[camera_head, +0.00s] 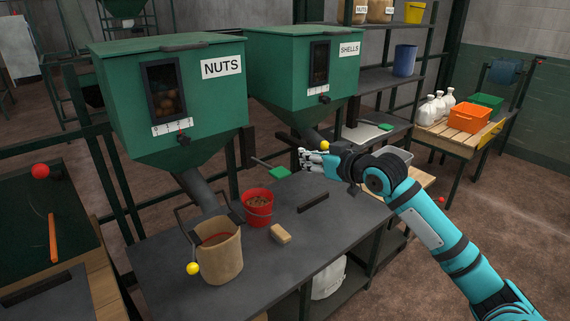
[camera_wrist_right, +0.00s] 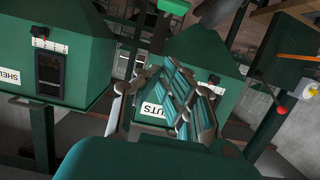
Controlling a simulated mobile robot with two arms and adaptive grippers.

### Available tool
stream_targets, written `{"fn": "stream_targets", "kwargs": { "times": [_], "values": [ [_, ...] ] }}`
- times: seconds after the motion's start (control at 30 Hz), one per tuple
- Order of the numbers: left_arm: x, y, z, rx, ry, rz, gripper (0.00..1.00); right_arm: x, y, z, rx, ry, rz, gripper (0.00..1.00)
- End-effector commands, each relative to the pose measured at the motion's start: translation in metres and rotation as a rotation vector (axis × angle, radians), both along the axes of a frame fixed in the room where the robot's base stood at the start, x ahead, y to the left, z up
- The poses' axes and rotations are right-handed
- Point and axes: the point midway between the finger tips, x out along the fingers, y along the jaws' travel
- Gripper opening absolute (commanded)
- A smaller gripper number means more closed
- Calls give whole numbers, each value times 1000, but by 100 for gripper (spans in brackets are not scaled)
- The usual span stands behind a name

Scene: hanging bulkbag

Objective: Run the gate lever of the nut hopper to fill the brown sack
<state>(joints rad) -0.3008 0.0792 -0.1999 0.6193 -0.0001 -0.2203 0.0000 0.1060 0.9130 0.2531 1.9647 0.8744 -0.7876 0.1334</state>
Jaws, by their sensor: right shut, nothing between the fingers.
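The green nut hopper (camera_head: 196,100), labelled NUTS, stands at left with a dark window showing brown contents. Its grey chute (camera_head: 203,192) slants down to the open brown sack (camera_head: 222,262) on the dark table. A yellow knob (camera_head: 193,268), apparently the gate lever's end, shows in front of the sack's left side. A red line crosses the sack's mouth; its fill level is unclear. My right gripper (camera_head: 313,160) is shut and empty, above the table's right part, well right of the sack and lever. Its fingers show in the wrist view (camera_wrist_right: 168,100). My left gripper is out of view.
The green SHELLS hopper (camera_head: 290,75) stands behind my right gripper, with another yellow knob (camera_head: 325,145) close to the gripper. A red bucket (camera_head: 258,205), a tan block (camera_head: 281,234) and a dark bar (camera_head: 313,201) are on the table. An orange crate (camera_head: 470,120) stands at right.

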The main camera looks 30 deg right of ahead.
Motion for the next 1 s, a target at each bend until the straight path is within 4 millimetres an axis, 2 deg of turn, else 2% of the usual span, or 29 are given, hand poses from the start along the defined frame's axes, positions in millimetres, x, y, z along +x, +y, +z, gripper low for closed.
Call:
{"fn": "stream_targets", "kwargs": {
  "times": [0.17, 0.33, 0.77, 0.83, 1.0],
  "values": [
    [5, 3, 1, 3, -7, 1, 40, 1, -1, 0, 1, 0, -1, 0],
    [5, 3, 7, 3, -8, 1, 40, 14, 0, -2, 5, -2, -2, 0],
    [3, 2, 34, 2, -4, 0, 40, 100, 8, -22, 5, -1, -2, 0],
    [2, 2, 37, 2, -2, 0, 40, 98, 7, -38, 2, 6, -2, 0],
    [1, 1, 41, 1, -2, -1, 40, 97, 7, -58, 2, 2, -1, 0]
  ]
}}
